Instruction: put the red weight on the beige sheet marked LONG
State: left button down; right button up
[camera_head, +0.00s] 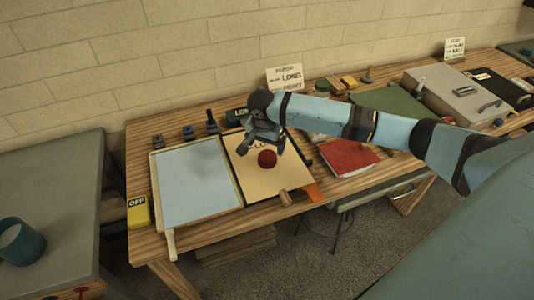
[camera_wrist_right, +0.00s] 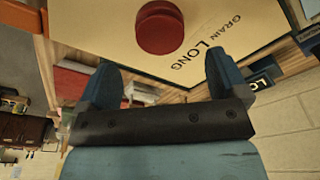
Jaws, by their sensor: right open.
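The red weight (camera_head: 267,158), a short round disc, rests on the beige sheet (camera_head: 285,181) near its middle. In the right wrist view the weight (camera_wrist_right: 160,28) lies on the beige sheet (camera_wrist_right: 108,24) beside the printed words GRAIN LONG. My right gripper (camera_head: 268,143) is above the sheet, just behind the weight. In the right wrist view its two fingers (camera_wrist_right: 162,76) stand wide apart with nothing between them, and the weight is beyond the fingertips. My arm and gripper hide part of the sheet's print in the head view. My left gripper is not in view.
A pale blue tray (camera_head: 157,207) lies left of the sheet. A yellow OFF block (camera_head: 138,212) stands at the table's left edge. A red book (camera_head: 347,157) lies to the right. A LONG sign card (camera_head: 285,78) stands behind. An orange piece (camera_head: 314,192) lies at the sheet's front right corner.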

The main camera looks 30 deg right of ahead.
aim_at(265, 160)
jog(key=r, duration=0.5)
jog(key=shift+s+a+r, duration=0.1)
jog(key=shift+s+a, duration=0.1)
jog(key=shift+a, duration=0.1)
